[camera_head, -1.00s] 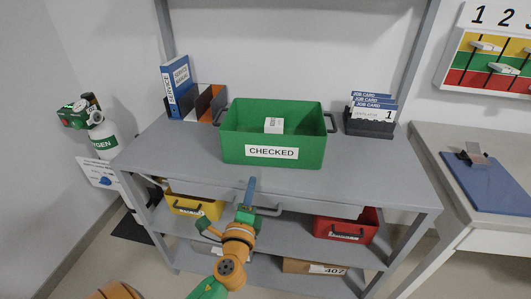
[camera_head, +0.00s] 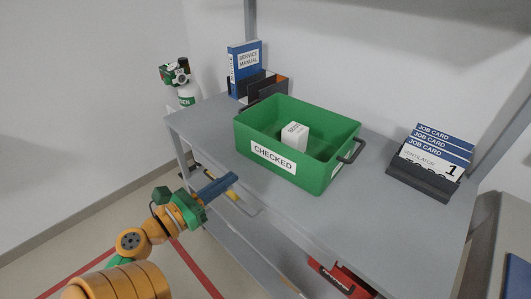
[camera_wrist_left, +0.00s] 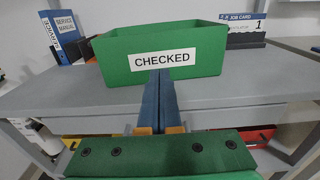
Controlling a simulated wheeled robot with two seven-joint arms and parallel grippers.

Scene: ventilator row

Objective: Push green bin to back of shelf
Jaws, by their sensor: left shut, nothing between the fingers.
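The green bin (camera_head: 255,150) labelled CHECKED stands upright on the grey shelf top (camera_head: 215,160), with a small white box (camera_head: 294,137) inside. A gap of bare shelf lies behind the bin before the wall. My left gripper (camera_head: 232,178) is shut and empty in front of the bin, near the shelf's front edge. In the left wrist view the closed blue fingers (camera_wrist_left: 160,78) point at the lower part of the bin's front (camera_wrist_left: 115,62), under the label. I cannot tell there whether they touch it; the head view shows a gap. My right gripper is not in view.
A blue service manual (camera_head: 244,62) in a dark rack stands behind left of the bin. A job card holder (camera_head: 425,180) stands to its right. A red bin (camera_head: 335,278) sits on the lower shelf. An oxygen cylinder (camera_head: 187,95) stands left of the shelf.

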